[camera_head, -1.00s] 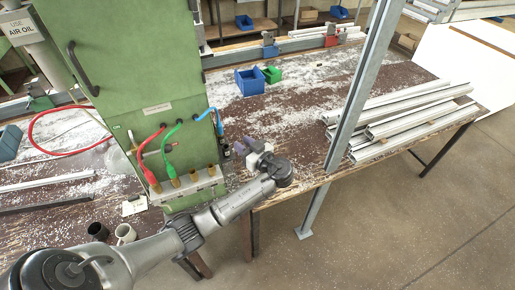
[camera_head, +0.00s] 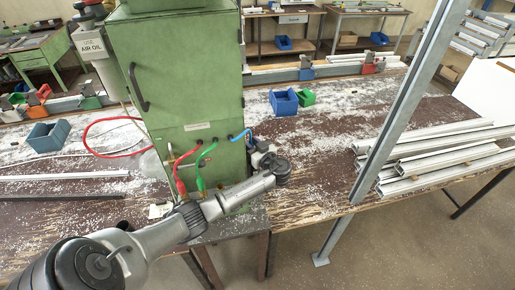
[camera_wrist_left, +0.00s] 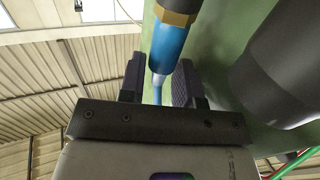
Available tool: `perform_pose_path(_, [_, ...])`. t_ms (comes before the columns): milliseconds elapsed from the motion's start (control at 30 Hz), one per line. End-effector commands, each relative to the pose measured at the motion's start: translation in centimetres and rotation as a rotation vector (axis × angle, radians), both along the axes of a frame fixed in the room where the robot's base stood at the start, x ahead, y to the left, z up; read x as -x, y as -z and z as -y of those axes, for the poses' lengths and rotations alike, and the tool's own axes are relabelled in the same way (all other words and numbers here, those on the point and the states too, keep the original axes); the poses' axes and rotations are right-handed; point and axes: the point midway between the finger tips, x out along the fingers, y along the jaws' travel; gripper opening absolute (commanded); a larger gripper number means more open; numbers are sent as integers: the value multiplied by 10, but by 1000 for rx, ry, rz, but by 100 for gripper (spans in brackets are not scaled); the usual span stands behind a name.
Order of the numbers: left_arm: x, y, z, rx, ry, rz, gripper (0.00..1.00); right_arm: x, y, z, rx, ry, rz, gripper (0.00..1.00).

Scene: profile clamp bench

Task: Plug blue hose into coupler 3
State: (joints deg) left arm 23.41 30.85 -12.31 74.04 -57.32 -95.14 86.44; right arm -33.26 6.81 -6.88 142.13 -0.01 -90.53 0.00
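The blue hose (camera_head: 238,136) arches from the front of the green cabinet, and its lower end is hidden behind my left gripper. My left gripper (camera_head: 256,150) is beside the cabinet's right front edge. In the left wrist view a blue hose plug (camera_wrist_left: 170,48) with a brass hex end lies across the gap between the gripper's fingers (camera_wrist_left: 159,82). The fingers stand apart, with gaps beside the thin hose. My right gripper is not in view.
The red hose (camera_head: 180,184) and green hose (camera_head: 199,180) hang on the green cabinet (camera_head: 185,90). Metal profiles (camera_head: 440,150) lie on the bench at right, behind a steel post (camera_head: 400,95).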

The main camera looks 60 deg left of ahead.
Motion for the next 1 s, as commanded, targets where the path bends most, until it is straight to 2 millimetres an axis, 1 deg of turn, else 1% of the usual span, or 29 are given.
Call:
perform_pose_path(200, [0,0,-9,2,1,0,31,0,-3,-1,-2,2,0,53])
perform_pose_path(500, [1,0,-10,2,1,0,31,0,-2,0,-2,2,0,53])
perform_pose_path(567, [1,0,-10,1,1,0,26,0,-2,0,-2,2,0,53])
perform_pose_path(833, [1,0,-10,1,1,0,0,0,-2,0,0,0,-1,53])
perform_pose_path(867, [1,0,-10,1,1,0,22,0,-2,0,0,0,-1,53])
perform_pose_path(1000, [1,0,-10,1,1,0,8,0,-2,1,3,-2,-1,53])
